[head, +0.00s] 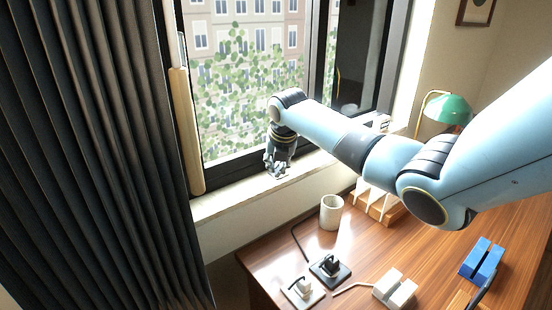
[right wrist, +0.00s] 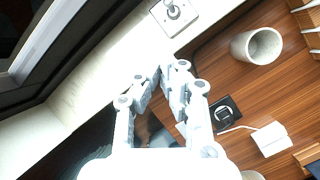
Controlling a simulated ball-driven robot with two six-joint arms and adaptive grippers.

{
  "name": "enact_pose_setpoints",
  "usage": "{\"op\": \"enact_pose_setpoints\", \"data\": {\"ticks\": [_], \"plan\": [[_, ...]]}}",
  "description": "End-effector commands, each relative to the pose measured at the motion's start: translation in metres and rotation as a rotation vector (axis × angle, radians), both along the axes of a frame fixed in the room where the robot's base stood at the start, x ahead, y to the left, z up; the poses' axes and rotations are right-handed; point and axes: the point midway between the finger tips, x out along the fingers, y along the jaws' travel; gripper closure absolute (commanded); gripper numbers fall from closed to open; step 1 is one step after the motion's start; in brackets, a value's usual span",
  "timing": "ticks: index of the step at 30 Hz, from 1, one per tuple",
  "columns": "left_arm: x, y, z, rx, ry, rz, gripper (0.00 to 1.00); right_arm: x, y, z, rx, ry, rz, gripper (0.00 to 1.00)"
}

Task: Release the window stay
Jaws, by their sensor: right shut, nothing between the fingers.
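The window (head: 250,80) has a dark frame and stands behind a pale sill (head: 232,203). In the right wrist view a small metal peg on a square pale plate (right wrist: 173,12) sits on the sill at the top edge; I cannot tell whether it is part of the window stay. No stay arm can be made out clearly. My right gripper (head: 277,170) hangs fingers down over the sill. Its fingers in the right wrist view (right wrist: 170,72) are shut and empty, apart from the peg in the picture. My left gripper is not in view.
A dark curtain (head: 95,150) hangs at the left. The wooden desk (head: 395,240) carries a white cup (head: 332,212), switch-like fittings on a black plate (head: 330,268) and a white plate (head: 303,290), a white block (head: 394,290), a blue block (head: 482,259) and a green lamp (head: 448,108).

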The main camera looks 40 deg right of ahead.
Motion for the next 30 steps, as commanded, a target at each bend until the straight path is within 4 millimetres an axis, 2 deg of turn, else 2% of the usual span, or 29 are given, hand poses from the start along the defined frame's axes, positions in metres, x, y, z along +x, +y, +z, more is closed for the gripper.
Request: {"op": "enact_pose_setpoints", "data": {"ticks": [1, 6, 8, 12, 16, 24, 30], "plan": [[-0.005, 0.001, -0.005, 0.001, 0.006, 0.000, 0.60, 0.008, -0.001, 0.018, -0.007, -0.018, 0.002, 1.00], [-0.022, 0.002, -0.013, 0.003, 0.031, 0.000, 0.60, 0.013, 0.005, 0.053, -0.004, -0.015, 0.002, 1.00], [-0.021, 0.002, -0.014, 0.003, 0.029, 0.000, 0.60, 0.015, 0.006, 0.064, -0.004, -0.014, 0.001, 1.00], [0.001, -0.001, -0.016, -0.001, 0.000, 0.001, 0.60, 0.017, 0.008, 0.083, -0.004, -0.012, 0.001, 1.00], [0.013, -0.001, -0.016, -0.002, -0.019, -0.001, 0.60, 0.018, 0.009, 0.091, -0.003, -0.009, 0.000, 1.00], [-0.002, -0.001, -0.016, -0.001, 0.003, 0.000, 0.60, 0.019, 0.010, 0.094, -0.004, -0.010, 0.000, 1.00], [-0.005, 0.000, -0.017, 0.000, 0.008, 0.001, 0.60, 0.018, 0.010, 0.093, -0.004, -0.010, 0.000, 1.00]]}}
